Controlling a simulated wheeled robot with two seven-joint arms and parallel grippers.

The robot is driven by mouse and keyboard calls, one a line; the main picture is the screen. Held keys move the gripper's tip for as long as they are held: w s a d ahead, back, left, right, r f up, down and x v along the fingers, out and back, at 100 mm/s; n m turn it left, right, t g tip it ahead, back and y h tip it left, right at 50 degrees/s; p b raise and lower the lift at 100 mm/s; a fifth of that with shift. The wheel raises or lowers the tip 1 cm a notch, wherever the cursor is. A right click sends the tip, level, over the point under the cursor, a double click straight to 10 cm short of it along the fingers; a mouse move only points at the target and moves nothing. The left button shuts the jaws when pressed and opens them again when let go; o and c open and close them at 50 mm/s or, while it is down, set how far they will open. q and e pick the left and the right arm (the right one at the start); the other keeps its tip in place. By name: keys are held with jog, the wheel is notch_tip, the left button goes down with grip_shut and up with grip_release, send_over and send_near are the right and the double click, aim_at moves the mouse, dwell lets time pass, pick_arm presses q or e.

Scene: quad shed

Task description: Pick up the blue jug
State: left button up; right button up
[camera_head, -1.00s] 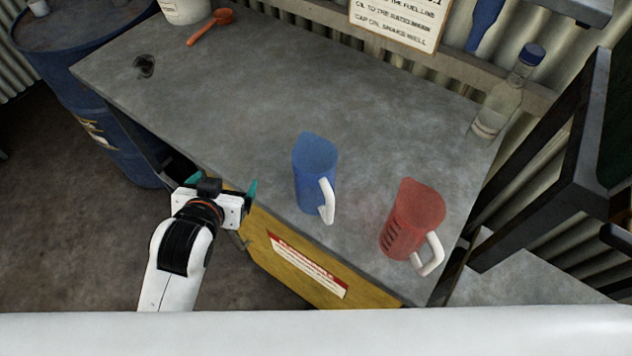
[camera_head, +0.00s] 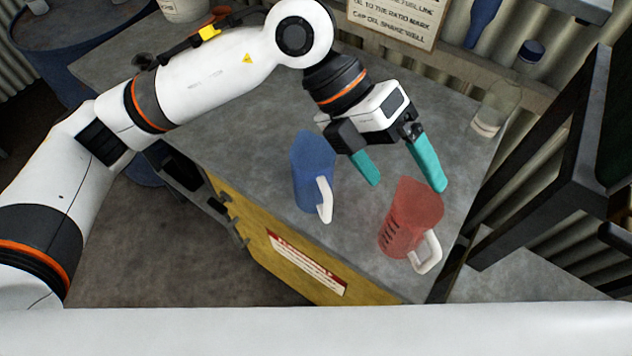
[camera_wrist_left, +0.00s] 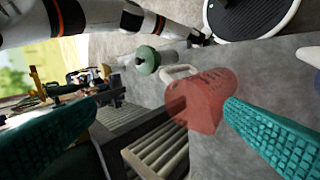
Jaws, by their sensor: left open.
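The blue jug (camera_head: 311,172) stands upright on the grey bench near its front edge, its white handle facing the front right. The red jug (camera_head: 411,217) stands to its right, nearer the bench corner. My left gripper (camera_head: 408,182) is open and empty, with its teal fingers above and behind the red jug, to the right of the blue jug. In the left wrist view the red jug (camera_wrist_left: 203,100) shows between the fingers. Only a sliver of blue and a white handle show at that view's right edge. My right gripper (camera_wrist_left: 200,39) seems to show small and dark there.
A clear bottle (camera_head: 497,107) stands at the bench's back right, beside a dark metal frame (camera_head: 545,160). A blue drum (camera_head: 60,60) and white bucket (camera_head: 185,8) are at the far left. A green object (camera_wrist_left: 148,60) appears beyond the red jug. My left arm covers much of the bench.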

pick_arm(q)
jog(key=w+a+f+t+y, duration=0.2)
jog(key=w+a+y, duration=0.1)
jog(key=w+a, duration=0.1)
jog(key=n+t+y, duration=0.2)
jog(key=t+y, duration=0.1)
jog(key=y, duration=0.1)
send_over(312, 167)
jog(key=s, duration=0.3)
jog(key=f+p, duration=0.1)
jog(key=f, duration=0.1)
jog(key=f+p, duration=0.1)
jog(key=f, duration=0.2)
jog(key=shift+s+f, duration=0.2)
jog(key=shift+f, duration=0.1)
notch_tip(312, 167, down, 5)
jog(key=p, duration=0.3)
jog(key=shift+s+f, duration=0.15)
jog(key=shift+f, duration=0.05)
jog(key=c, duration=1.1)
